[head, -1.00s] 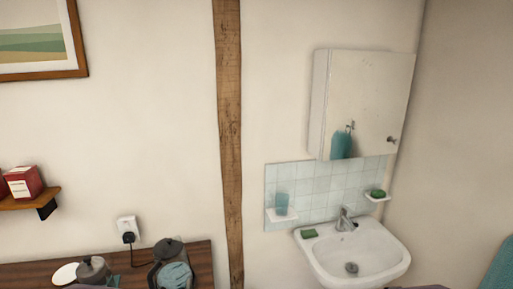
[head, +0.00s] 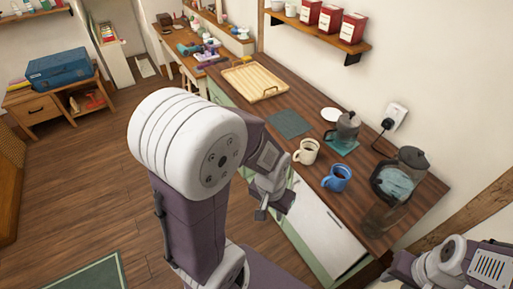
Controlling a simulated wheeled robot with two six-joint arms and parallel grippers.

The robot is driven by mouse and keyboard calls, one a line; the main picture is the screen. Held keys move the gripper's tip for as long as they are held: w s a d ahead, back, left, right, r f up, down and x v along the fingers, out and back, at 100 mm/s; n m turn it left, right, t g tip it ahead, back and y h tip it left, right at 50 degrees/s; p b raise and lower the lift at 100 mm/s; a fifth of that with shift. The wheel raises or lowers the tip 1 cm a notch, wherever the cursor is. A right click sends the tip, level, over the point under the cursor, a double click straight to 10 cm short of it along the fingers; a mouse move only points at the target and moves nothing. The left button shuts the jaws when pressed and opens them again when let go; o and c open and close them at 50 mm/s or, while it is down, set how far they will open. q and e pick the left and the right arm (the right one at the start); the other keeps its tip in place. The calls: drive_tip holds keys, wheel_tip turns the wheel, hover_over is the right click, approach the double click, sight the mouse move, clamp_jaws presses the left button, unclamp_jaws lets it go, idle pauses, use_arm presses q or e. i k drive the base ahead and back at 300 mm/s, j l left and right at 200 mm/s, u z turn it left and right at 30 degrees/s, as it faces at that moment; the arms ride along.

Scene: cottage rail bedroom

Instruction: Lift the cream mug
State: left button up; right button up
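The cream mug (head: 307,151) stands upright on the dark wooden counter (head: 318,180), near its front edge, with dark contents showing inside. My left gripper (head: 274,207) hangs in front of the counter, below and left of the mug and apart from it. Its fingers look spread with nothing between them. My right arm shows only in part at the lower right corner; its gripper is out of view.
A blue mug (head: 337,178) stands close to the right of the cream mug. A moka pot (head: 346,127), a kettle (head: 413,160) and a glass carafe (head: 382,219) stand further right. A dark cloth (head: 290,123) and a wooden tray (head: 250,82) lie to the left.

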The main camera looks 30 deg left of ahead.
sight(308, 152)
drive_tip(key=u, duration=0.65)
drive_tip(key=i+j+z, duration=0.8)
drive_tip(key=k+l, duration=0.05)
drive_tip(key=l, duration=0.05)
